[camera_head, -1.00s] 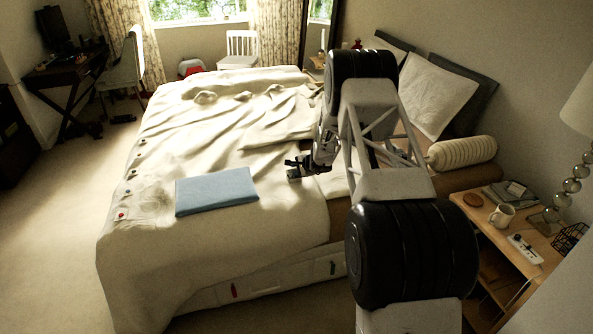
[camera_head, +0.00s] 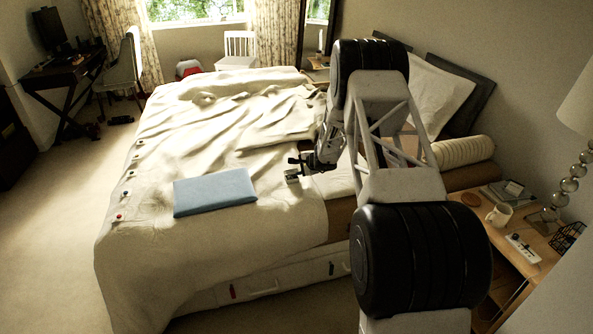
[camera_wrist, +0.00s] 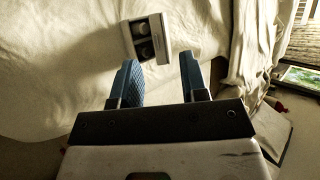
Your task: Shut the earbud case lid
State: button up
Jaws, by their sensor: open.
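The earbud case (camera_wrist: 161,24) is a small pale box in the wrist view, just beyond my fingertips. It is open, with dark recesses and rounded shapes in them. It also shows small in the head view (camera_head: 291,178), on the cream bedding near the bed's right side. I cannot clearly make out how far its lid is tilted. My gripper (camera_wrist: 158,65) is open, its two blue fingers apart with nothing between them. In the head view my gripper (camera_head: 300,164) is right by the case; I cannot tell whether it touches.
A blue flat box or book (camera_head: 215,192) lies on the bed (camera_head: 225,235) to the left of the case. A bolster (camera_head: 463,152) and pillows are to the right. A nightstand with a mug (camera_head: 499,214) stands at the right. The bedding between is rumpled but clear.

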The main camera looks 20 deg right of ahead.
jog(key=shift+v, duration=1.95)
